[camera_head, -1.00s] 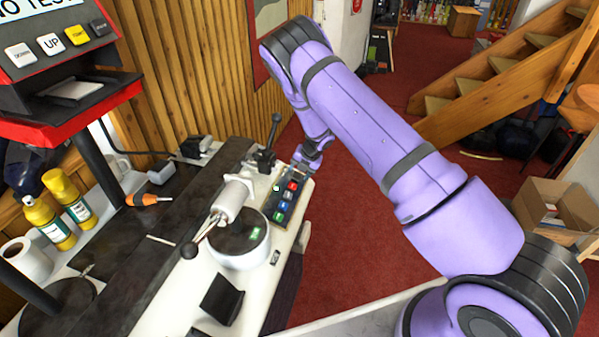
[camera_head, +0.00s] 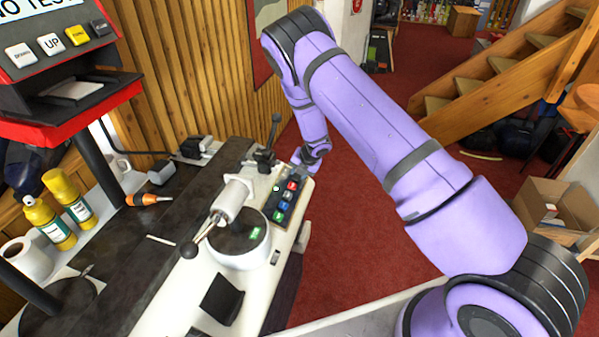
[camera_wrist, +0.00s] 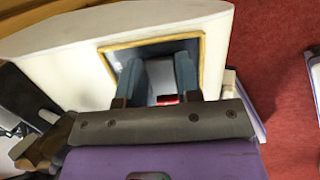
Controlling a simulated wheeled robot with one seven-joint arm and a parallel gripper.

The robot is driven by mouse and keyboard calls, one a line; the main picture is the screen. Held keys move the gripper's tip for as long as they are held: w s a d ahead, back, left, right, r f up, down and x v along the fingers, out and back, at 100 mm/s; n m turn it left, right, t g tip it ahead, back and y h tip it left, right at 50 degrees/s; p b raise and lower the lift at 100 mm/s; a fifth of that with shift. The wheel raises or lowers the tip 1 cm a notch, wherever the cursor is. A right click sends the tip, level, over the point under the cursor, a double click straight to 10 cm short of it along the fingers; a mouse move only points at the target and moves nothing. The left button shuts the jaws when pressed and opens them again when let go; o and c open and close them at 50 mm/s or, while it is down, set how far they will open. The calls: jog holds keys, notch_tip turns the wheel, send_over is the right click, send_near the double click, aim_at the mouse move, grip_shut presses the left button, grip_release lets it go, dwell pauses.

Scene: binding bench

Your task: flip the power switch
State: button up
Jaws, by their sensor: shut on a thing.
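The white machine (camera_head: 190,305) has a dark control panel (camera_head: 275,212) with coloured buttons at its far right corner. My gripper (camera_head: 299,170) is small in the head view, at the far end of this panel. In the wrist view my gripper (camera_wrist: 158,72) has both fingers inside a gold-framed recess (camera_wrist: 109,58) in a white surface. A small red piece (camera_wrist: 167,98), apparently the power switch, shows between the fingers, which are shut on it with a gap across. Most of the switch is hidden, and its position cannot be told.
A black lever (camera_head: 270,140) stands close to the left of my gripper. A ball-ended handle (camera_head: 190,250) and round white dial housing (camera_head: 240,250) are nearer. Red floor is open at right.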

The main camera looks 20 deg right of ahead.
jog(key=shift+s+a+r+t+h, duration=0.1)
jog(key=shift+s+a+t+h, duration=0.1)
jog(key=shift+t+h, duration=0.45)
jog(key=shift+m+t, duration=0.25)
jog(key=shift+m, duration=0.05)
jog(key=o, duration=0.9)
jog(key=shift+d, duration=0.1)
jog(key=v, duration=1)
jog(key=shift+s+r, duration=0.3)
